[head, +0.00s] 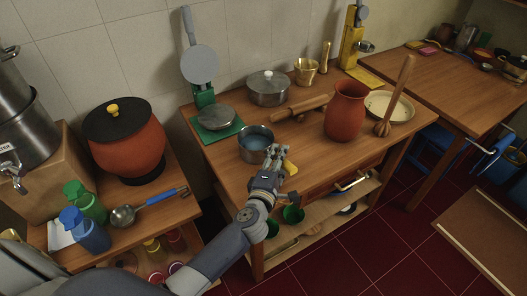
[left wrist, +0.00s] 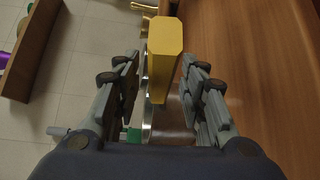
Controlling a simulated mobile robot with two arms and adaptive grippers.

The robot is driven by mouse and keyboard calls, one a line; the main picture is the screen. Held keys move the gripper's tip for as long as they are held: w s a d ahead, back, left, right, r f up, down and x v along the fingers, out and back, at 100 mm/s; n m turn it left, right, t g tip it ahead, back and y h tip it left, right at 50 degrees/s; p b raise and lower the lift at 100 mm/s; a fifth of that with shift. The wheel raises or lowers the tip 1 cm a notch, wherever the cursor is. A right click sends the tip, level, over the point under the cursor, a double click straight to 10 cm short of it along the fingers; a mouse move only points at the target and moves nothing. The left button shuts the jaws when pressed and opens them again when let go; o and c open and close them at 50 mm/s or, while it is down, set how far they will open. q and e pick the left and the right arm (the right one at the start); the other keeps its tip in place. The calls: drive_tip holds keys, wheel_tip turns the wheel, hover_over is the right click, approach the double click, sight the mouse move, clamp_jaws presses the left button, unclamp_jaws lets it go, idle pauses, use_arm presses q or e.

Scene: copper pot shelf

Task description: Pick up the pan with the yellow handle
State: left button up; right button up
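The pan (head: 256,138) is a small grey metal pan near the front left edge of the wooden table. Its yellow handle (head: 291,167) points to the right and toward the front. My left gripper (head: 274,153) is over the handle and hides part of it. In the left wrist view the yellow handle (left wrist: 165,55) extends between the two fingers of my left gripper (left wrist: 160,70), with gaps on both sides. The fingers are open. The pan's metal side shows only in part there. My right gripper is in neither view.
Bare tabletop lies right of the yellow handle.

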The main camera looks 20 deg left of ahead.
use_arm(q)
drive_tip(key=shift+w, duration=0.15)
drive_tip(key=shift+c, duration=0.3)
clamp_jaws()
